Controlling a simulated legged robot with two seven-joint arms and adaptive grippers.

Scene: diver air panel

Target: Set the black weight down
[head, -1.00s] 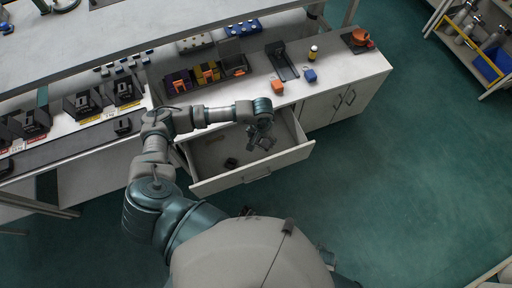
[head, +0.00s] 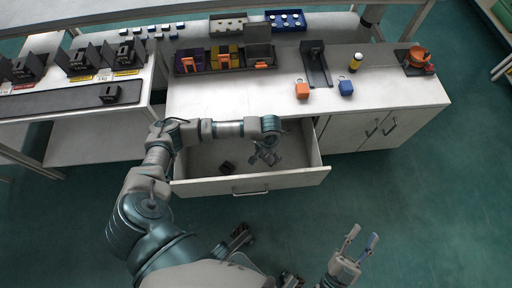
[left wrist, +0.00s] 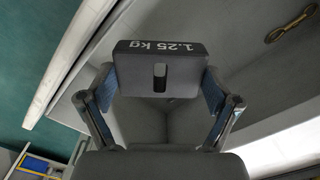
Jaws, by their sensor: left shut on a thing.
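The black weight (left wrist: 160,68), marked "1.25 kg", is between the fingers of my left gripper (left wrist: 158,90) in the left wrist view. In the head view my left gripper (head: 266,156) is over the right part of the open drawer (head: 250,184); the weight is too small to make out clearly there. I cannot tell its height above the drawer floor. My right gripper (head: 362,238) is open and empty over the floor at the lower right, its fingers apart.
A small dark object (head: 227,167) lies in the drawer. Several black weights stand on the left bench, with another weight (head: 109,94) on its dark front strip (head: 60,104).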

